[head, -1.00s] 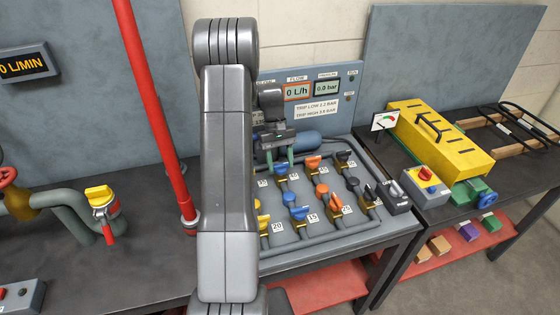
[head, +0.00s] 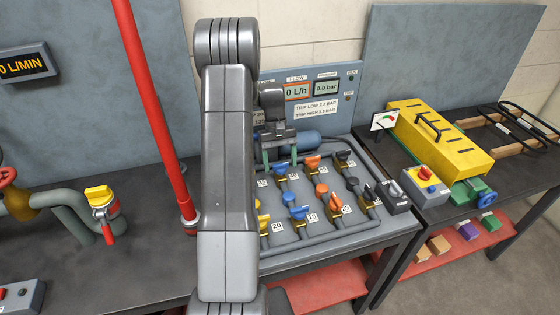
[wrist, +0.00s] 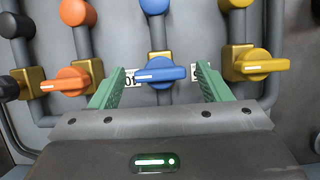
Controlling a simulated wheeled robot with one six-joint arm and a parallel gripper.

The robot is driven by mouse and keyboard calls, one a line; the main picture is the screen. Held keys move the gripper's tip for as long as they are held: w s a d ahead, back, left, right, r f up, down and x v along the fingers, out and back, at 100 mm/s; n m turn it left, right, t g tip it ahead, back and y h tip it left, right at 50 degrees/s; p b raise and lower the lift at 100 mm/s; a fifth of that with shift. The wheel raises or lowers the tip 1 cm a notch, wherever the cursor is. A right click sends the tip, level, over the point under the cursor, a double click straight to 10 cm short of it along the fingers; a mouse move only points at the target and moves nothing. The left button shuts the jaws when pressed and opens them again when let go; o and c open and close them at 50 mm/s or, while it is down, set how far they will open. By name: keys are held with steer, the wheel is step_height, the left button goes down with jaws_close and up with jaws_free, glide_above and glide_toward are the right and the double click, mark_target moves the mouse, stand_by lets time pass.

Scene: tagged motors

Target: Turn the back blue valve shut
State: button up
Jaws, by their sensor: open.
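The back blue valve (head: 281,169) is in the back row of the valve panel, partly below my gripper. In the wrist view its blue handle (wrist: 160,74) lies crosswise to its vertical pipe, with its white mark to the left. My gripper (head: 279,157) is open above it. In the wrist view the green fingers of my gripper (wrist: 160,84) stand on either side of the handle, with a gap on each side. Nothing is held. The front blue valve (head: 299,211) stands nearer the front edge.
Close by are an orange valve (wrist: 66,80) and a yellow valve (wrist: 262,66). A black valve (head: 344,158) is further right. The flow display (head: 297,91) reads 0 L/h and the pressure display (head: 326,88) 0.0 bar. A red pipe (head: 155,110) rises at left.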

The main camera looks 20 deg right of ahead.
steer(key=b+v, duration=0.1)
steer(key=v, duration=1.2)
steer(key=shift+w+r, duration=0.2)
steer(key=shift+r, duration=0.2)
steer(key=shift+f, duration=0.15)
steer(key=p+x, duration=0.1)
steer(key=x, duration=1.2)
steer(key=shift+s+f, duration=0.25)
